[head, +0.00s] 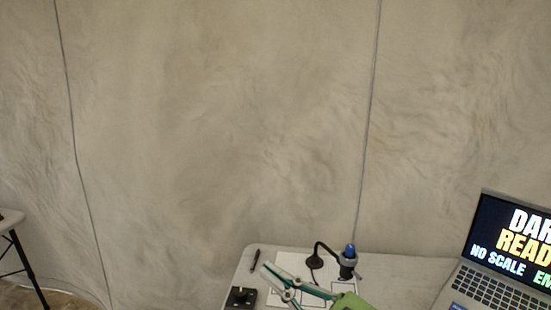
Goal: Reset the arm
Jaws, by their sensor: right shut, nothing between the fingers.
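My right gripper (284,284), with teal and pale links and a green body, shows at the bottom middle of the head view. My left gripper is not in view.
A dark stand with a blue-topped device (348,262) stands just behind my right gripper. An open laptop (505,255) is at the right. A pale fabric wall (220,130) rises behind.

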